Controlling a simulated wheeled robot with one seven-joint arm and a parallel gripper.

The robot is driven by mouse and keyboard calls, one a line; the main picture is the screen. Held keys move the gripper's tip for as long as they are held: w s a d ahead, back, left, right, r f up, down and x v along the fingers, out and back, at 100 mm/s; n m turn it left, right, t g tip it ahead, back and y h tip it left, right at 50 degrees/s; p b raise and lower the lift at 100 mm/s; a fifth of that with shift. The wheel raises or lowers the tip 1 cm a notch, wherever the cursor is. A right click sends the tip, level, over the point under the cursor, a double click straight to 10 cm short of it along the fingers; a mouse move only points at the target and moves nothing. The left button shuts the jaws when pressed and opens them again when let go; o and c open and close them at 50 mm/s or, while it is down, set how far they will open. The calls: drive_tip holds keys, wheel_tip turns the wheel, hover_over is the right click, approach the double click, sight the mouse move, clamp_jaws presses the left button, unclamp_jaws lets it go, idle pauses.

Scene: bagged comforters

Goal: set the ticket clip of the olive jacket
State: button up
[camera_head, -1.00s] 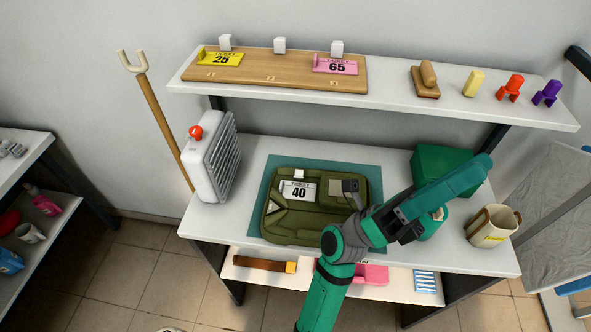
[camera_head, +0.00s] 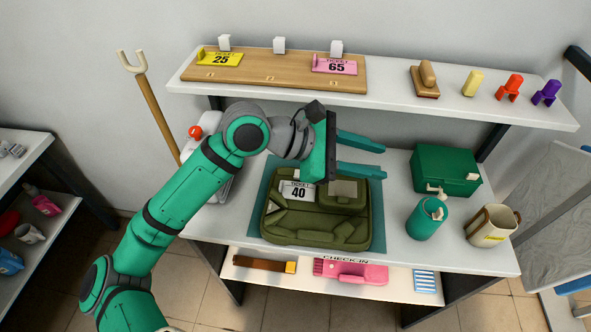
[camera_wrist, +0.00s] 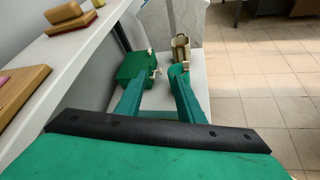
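The olive jacket (camera_head: 320,228) lies folded on a teal mat (camera_head: 376,230) on the table. A white ticket marked 40 (camera_head: 298,191) lies on its upper left part, with a small white block (camera_head: 297,172) at the ticket's top edge. My gripper (camera_head: 384,160) is above the back of the mat, its two fingers apart and pointing right, with nothing between them. The fingers also show apart in the wrist view (camera_wrist: 160,85). The jacket is not visible in the wrist view.
The upper shelf holds a wooden board (camera_head: 270,70) with yellow 25 and pink 65 tickets, a wooden stamp (camera_head: 426,82), and yellow, red and purple pieces. A green box (camera_head: 445,170), green bottle (camera_head: 427,218) and mug (camera_head: 492,226) stand at right. A white heater (camera_head: 205,130) is partly hidden by my arm.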

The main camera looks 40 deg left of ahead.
drive_tip(key=s+a+f+g+y, duration=0.1)
drive_tip(key=s+a+f+y, duration=0.25)
drive_tip(key=a, duration=0.65)
drive_tip(key=s+a+f+g+y, duration=0.2)
drive_tip(key=s+a+f+y, duration=0.15)
drive_tip(key=a, duration=0.55)
drive_tip(key=shift+n+y, duration=0.4)
drive_tip(key=x, duration=1)
drive_tip(key=shift+f, duration=0.15)
drive_tip(key=shift+a, duration=0.1)
clamp_jaws()
